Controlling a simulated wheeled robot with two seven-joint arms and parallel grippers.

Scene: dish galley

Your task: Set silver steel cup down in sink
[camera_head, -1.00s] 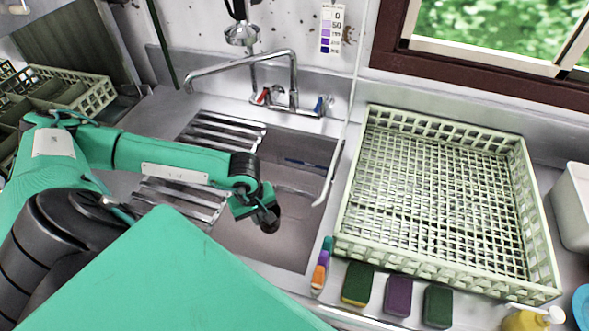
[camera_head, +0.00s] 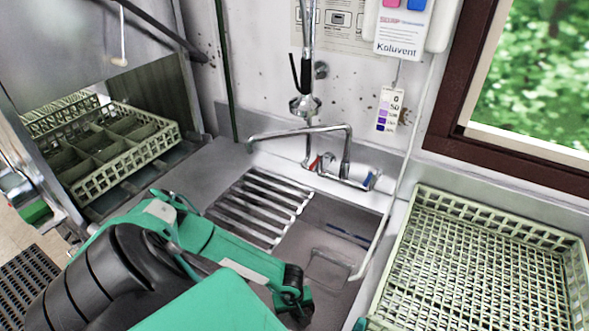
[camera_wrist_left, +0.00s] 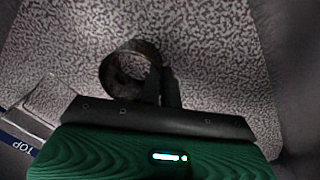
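The silver steel cup (camera_wrist_left: 130,68) shows in the left wrist view as a dark, round, ring-like shape at my fingertips. My left gripper (camera_wrist_left: 163,85) has its two fingers close together at the cup's right side and appears shut on its wall. In the head view my left gripper (camera_head: 296,300) is at the bottom middle, over the near part of the steel sink (camera_head: 318,212); the cup is hidden there. The wrist view shows the speckled sink floor (camera_wrist_left: 215,55) below the cup. The gap between cup and floor is hard to tell. My right gripper is not in view.
A slatted rack (camera_head: 262,205) covers the sink's left part. A faucet (camera_head: 345,150) stands behind it. A blue-edged item (camera_head: 350,236) lies in the basin. A pale green dish crate (camera_head: 480,265) stands right; another crate (camera_head: 110,150) sits left.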

